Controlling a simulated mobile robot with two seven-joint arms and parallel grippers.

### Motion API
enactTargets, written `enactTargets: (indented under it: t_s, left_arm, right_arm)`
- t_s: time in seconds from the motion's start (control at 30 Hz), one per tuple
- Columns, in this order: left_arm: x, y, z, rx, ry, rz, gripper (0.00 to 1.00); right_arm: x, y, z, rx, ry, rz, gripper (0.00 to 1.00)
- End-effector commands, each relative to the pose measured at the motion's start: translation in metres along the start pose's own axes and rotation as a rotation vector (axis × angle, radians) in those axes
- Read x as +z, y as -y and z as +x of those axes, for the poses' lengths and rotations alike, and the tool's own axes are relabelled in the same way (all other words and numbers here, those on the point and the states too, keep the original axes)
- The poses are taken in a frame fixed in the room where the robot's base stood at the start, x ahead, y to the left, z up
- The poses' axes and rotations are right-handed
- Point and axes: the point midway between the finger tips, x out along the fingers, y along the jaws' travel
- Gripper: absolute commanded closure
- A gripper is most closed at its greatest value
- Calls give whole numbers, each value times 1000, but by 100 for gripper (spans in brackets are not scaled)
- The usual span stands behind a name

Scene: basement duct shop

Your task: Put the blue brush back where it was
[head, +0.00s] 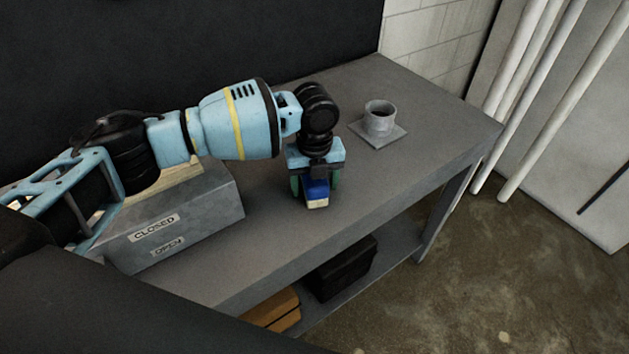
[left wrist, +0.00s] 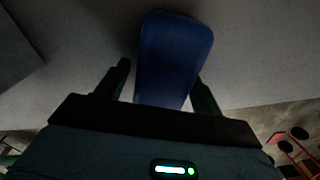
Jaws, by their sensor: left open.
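The blue brush (head: 317,189) is on the grey workbench (head: 400,185), near its front edge, with a pale end facing the front. In the left wrist view the brush (left wrist: 174,58) is a blue, rounded block reaching between the fingers. My left gripper (head: 315,183) points down over the brush, with one dark green finger on each side of it. Its jaws are open, and the wrist view shows a finger close to each side of the brush. I cannot tell whether either finger touches it. My right gripper is not in view.
A grey metal box (head: 205,220) labelled CLOSED and OPEN stands on the left of the bench. A grey cup-like fitting on a square plate (head: 380,122) stands behind and to the right. A black case (head: 340,268) and an orange-brown box (head: 275,312) are on the lower shelf.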

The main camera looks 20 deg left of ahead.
Motion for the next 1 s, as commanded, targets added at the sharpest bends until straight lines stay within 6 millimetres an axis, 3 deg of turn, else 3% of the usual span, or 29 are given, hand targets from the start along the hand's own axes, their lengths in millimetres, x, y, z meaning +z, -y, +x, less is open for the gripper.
enactTargets:
  t_s: [0.27,0.7,1.0]
  left_arm:
    - [1,1,-14,-3,3,0,33]
    - [0,0,-96,-3,1,0,33]
    - [0,0,-122,0,-1,0,33]
  right_arm:
    - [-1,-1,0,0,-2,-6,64]
    - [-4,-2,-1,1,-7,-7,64]
    - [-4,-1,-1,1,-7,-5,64]
